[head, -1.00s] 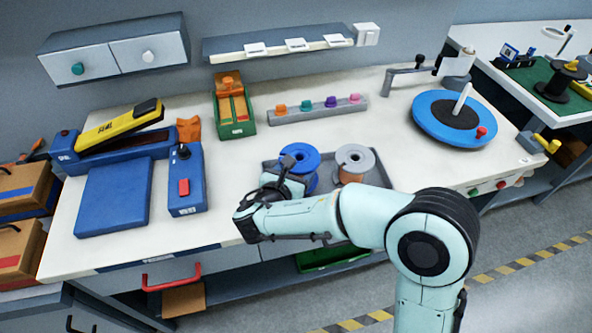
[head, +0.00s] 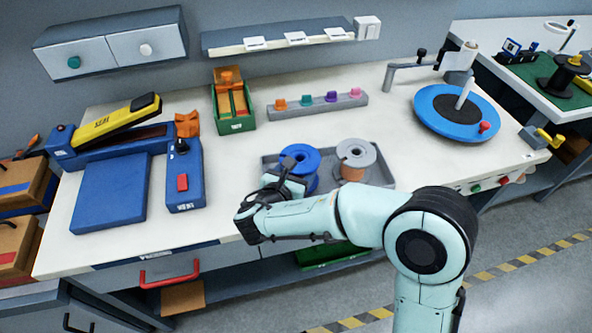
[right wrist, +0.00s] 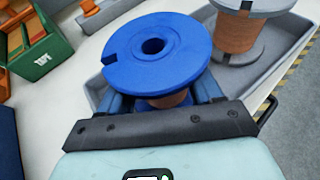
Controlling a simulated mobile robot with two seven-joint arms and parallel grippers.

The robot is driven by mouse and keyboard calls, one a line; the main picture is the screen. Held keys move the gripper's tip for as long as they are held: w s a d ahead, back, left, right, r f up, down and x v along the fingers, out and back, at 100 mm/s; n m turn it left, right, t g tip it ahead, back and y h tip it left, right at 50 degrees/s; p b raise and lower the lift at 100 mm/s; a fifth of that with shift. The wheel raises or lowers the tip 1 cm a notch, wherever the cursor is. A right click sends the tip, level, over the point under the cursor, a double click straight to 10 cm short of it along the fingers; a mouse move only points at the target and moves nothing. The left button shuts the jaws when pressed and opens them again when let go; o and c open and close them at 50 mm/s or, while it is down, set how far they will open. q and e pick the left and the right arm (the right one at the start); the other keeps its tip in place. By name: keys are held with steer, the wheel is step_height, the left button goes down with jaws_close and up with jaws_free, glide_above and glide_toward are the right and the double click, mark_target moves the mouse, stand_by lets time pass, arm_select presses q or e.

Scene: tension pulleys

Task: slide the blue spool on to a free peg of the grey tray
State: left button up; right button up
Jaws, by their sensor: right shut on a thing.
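The blue spool (head: 301,157) has a blue flange with a notch and a centre hole, and copper-coloured winding below it. My right gripper (head: 290,180) is shut on the blue spool, which also shows in the right wrist view (right wrist: 158,45) between the fingers (right wrist: 165,100). The spool is upright over the left part of the grey tray (head: 383,176); I cannot tell whether it touches the tray floor. A grey spool (head: 356,153) with copper winding stands in the tray to its right. No bare peg shows; the arm and spool hide part of the tray. My left gripper is out of view.
A blue pad (head: 111,193) and a blue box with a red switch (head: 183,178) lie left. A green bin (head: 233,108) and a grey rack of coloured knobs (head: 318,104) stand behind. A blue turntable (head: 440,118) is at right. White bench between is clear.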

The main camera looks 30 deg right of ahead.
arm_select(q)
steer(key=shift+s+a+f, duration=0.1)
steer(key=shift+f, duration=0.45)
arm_select(e)
steer(key=shift+f, duration=0.35)
steer(key=shift+s+f, duration=0.1)
steer(key=shift+f, duration=0.1)
steer(key=o, duration=1.7)
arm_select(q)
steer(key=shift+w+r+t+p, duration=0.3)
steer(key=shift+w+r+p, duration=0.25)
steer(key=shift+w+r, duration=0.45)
arm_select(e)
steer(key=v, duration=1.3)
steer(key=shift+s+a+r, duration=0.15)
steer(key=shift+r, duration=0.1)
